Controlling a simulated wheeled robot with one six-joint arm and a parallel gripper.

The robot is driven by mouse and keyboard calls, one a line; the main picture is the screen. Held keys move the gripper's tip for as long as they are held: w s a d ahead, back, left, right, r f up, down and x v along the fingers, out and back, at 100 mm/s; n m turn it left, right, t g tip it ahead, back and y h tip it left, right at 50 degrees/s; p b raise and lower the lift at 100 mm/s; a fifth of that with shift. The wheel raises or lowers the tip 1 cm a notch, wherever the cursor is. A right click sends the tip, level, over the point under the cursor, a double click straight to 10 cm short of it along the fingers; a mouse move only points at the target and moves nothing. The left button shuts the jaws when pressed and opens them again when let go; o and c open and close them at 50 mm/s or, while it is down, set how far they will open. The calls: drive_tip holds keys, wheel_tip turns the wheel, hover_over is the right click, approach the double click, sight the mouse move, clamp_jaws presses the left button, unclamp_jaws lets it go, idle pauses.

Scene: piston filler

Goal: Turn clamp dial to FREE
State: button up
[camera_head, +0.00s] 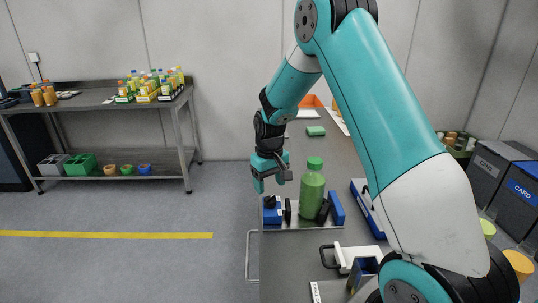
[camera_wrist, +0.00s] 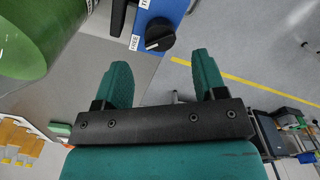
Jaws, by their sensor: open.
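The clamp dial (camera_wrist: 160,36) is a round black knob with a raised grip on a blue block (camera_wrist: 175,12) in the wrist view. White labels sit beside it; one seems to read FREE, seen sideways. In the head view the blue block (camera_head: 272,214) stands at the left end of the filler plate, with the dark knob on top. My gripper (camera_wrist: 163,75) is open and empty, its two teal fingers apart. The dial lies beyond the fingertips, not between them. In the head view my gripper (camera_head: 270,182) hangs above the blue block. A green bottle (camera_head: 312,190) stands beside the block between black clamp pads.
A blue block (camera_head: 337,208) stands right of the bottle. A blue tray (camera_head: 366,205) and a black-handled white item (camera_head: 352,256) lie on the grey bench (camera_head: 290,262). A shelf table (camera_head: 100,103) with bottles stands at the back left. Open floor lies left of the bench.

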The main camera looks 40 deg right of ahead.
sight(270, 199)
wheel_tip(270, 199, up, 12)
drive_tip(key=b, duration=0.1)
drive_tip(key=shift+f, duration=0.15)
idle(0.4)
drive_tip(key=s+a+r+n+y, duration=0.1)
drive_tip(key=s+a+r+n, duration=0.1)
drive_tip(key=s+a, duration=0.4)
drive_tip(key=s+a+r+n+y, duration=0.1)
drive_tip(key=s+a+r+n, duration=0.15)
drive_tip(key=s+a, duration=0.45)
drive_tip(key=s+a+n+y, duration=0.2)
drive_tip(key=s+a+n, duration=0.1)
drive_tip(key=s+a, duration=0.8)
drive_tip(key=s, duration=0.4)
drive_tip(key=shift+a, duration=0.15)
